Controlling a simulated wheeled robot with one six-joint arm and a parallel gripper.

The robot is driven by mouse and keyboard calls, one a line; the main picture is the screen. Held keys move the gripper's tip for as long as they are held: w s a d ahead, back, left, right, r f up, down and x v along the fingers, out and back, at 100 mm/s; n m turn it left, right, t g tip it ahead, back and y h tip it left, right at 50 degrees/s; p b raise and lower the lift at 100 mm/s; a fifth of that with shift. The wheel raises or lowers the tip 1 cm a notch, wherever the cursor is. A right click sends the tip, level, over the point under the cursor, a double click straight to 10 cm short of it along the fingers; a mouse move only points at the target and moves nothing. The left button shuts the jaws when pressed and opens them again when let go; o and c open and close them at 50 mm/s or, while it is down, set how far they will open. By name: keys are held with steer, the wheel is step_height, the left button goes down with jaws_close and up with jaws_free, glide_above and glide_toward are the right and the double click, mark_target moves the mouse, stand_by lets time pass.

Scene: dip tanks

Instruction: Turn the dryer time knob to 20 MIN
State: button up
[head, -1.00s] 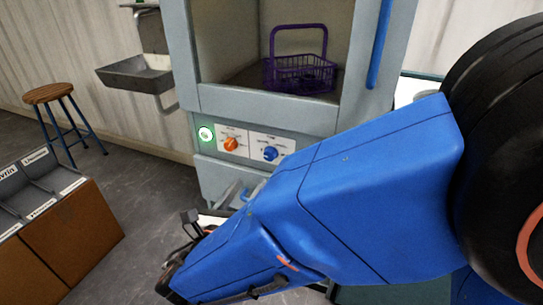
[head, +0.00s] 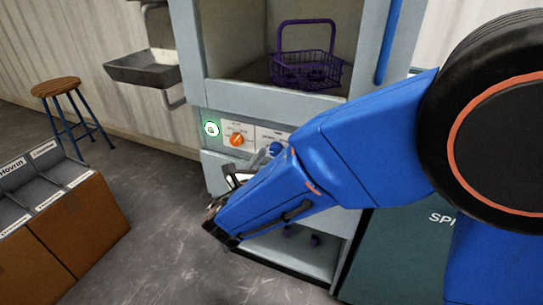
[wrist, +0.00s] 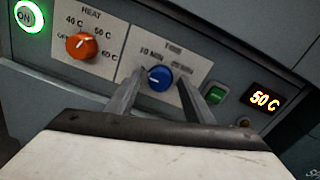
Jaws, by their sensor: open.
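The blue time knob (wrist: 159,79) is on the dryer's control panel, under the TIME heading with a 10 MIN label at its upper left and a blurred label at its upper right. A pale mark shows on its left side. In the head view the knob (head: 275,149) is partly hidden by my arm. My gripper (wrist: 160,86) is open, its fingers appearing on either side of the knob; contact cannot be told. In the head view my gripper (head: 226,187) is in front of the dryer (head: 215,92), below the panel in the picture.
The orange heat knob (wrist: 81,46) is left of the time knob, with a lit green ON button (wrist: 29,16) beyond it. A green button (wrist: 214,95) and a 50 C display (wrist: 265,99) are to the right. A purple basket (head: 305,72) sits in the dryer's upper chamber.

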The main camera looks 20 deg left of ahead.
steer(key=shift+c, duration=0.6)
steer(key=c, duration=0.9)
steer(key=shift+c, duration=0.2)
steer(key=shift+m, duration=0.4)
steer(key=m, duration=2.3)
steer(key=shift+d+f+h, duration=0.1)
steer(key=shift+f+h, duration=0.15)
steer(key=shift+h, duration=0.05)
steer(key=shift+m, duration=0.3)
